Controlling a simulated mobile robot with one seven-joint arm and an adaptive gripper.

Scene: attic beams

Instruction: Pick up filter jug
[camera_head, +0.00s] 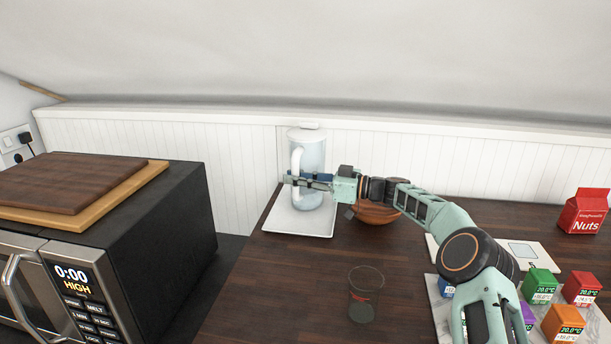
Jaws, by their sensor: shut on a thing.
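The filter jug (312,157) is a tall, clear bluish jug with a white lid and a white handle on its left side. It stands upright over a white square board (300,223) on the dark wooden counter. I cannot tell whether its base touches the board. My gripper (308,181) reaches in from the right at the jug's lower middle and is shut on it. The fingers cover part of the jug and the lower handle.
A brown bowl (374,213) sits right behind my arm. A dark glass (365,294) stands in front. A microwave (130,250) with wooden boards is at left. Several coloured cubes (540,284) and a red nuts carton (584,211) are at right. A panelled wall (240,165) is close behind the jug.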

